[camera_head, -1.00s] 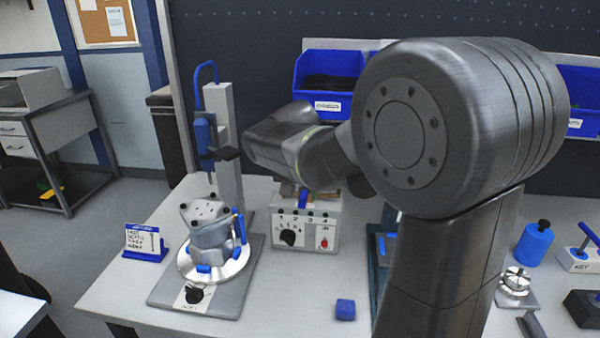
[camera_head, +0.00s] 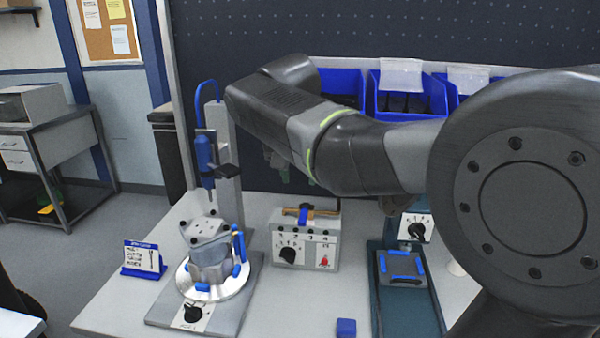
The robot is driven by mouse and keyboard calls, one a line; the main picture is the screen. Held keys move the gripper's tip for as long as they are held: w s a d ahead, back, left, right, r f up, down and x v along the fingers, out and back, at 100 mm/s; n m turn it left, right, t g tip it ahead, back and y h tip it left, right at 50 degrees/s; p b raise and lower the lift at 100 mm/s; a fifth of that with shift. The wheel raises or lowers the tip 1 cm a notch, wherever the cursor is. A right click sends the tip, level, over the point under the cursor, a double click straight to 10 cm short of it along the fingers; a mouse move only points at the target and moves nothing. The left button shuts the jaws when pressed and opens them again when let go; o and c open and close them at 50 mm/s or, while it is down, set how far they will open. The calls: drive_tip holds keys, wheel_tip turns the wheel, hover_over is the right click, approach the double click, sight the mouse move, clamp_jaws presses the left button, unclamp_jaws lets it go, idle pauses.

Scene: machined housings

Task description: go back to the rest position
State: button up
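My arm (camera_head: 365,155) reaches from the big round joint at the right across the middle of the view to a dark end at upper left. My gripper cannot be made out; the arm's links hide that area. A grey machined housing (camera_head: 210,250) sits on a round silver fixture plate (camera_head: 205,289) with blue clamps at the left of the bench. A blue screwdriver tool (camera_head: 204,155) hangs above it from a grey post (camera_head: 228,145).
A control box (camera_head: 305,240) with knobs stands mid-bench. A blue-cornered fixture (camera_head: 403,268) is right of it. A blue block (camera_head: 346,327) lies at the front edge. Blue bins (camera_head: 405,95) line the back. A small sign (camera_head: 143,259) stands at left. Open floor lies left of the bench.

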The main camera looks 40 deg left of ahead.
sight(304, 215)
drive_tip(key=shift+f, duration=0.1)
drive_tip(key=x, duration=1.3)
drive_tip(key=shift+w+f, duration=0.15)
drive_tip(key=shift+f, duration=0.1)
drive_tip(key=v, duration=1.4)
drive_tip(key=x, duration=1.4)
drive_tip(key=shift+w, duration=0.1)
drive_tip(key=shift+w+d+n+g+y+p, duration=0.3)
drive_tip(key=shift+d+n+p, duration=0.25)
drive_tip(key=shift+n, duration=0.45)
drive_tip(key=shift+d, duration=0.1)
